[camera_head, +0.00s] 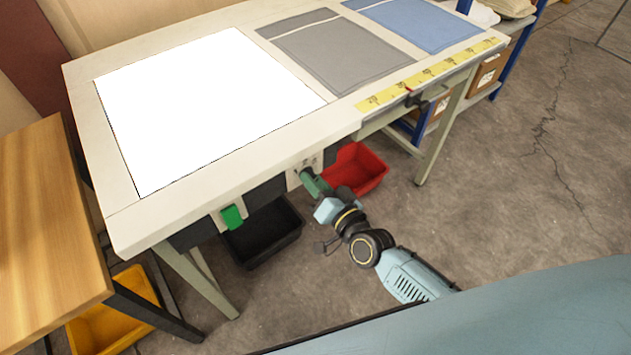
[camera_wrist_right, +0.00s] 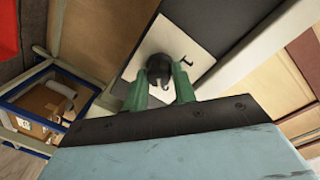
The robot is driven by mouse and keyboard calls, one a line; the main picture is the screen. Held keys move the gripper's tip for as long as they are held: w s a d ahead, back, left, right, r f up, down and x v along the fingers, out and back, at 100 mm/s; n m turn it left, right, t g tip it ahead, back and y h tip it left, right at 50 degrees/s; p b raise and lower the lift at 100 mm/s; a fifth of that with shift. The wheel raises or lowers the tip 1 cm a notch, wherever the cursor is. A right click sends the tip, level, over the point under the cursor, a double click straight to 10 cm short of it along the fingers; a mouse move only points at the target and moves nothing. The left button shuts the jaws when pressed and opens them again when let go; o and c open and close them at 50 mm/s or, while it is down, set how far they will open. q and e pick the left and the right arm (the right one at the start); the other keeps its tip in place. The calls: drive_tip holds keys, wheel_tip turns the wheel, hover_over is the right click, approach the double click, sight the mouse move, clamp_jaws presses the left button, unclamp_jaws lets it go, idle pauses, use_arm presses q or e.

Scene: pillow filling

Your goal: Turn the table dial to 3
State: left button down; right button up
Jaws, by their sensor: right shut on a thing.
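The table dial is a small dark round knob on a pale plate on the table's front; it shows in the right wrist view (camera_wrist_right: 159,68). My right gripper (camera_wrist_right: 160,82) has green fingers on both sides of the dial and is shut on it. In the head view my right gripper (camera_head: 308,177) reaches the pale dial plate (camera_head: 300,170) under the table's front edge and hides the dial there. The number the dial points to is too small to read. My left gripper is not in view.
The worktable (camera_head: 190,203) carries a white panel (camera_head: 210,105), grey and blue cloths and a yellow ruler strip (camera_head: 430,75). A green switch (camera_head: 232,216) is left of the dial. Red (camera_head: 358,170) and black (camera_head: 265,235) bins sit below. A wooden table (camera_head: 45,230) stands left.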

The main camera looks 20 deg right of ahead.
drive_tip(key=o, duration=1)
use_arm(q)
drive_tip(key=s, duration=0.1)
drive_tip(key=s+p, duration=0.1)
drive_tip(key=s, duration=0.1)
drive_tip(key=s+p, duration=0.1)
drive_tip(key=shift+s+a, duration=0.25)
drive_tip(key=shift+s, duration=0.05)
use_arm(e)
drive_tip(key=v, duration=1.3)
drive_tip(key=shift+s+d, duration=0.15)
drive_tip(key=shift+s, duration=0.05)
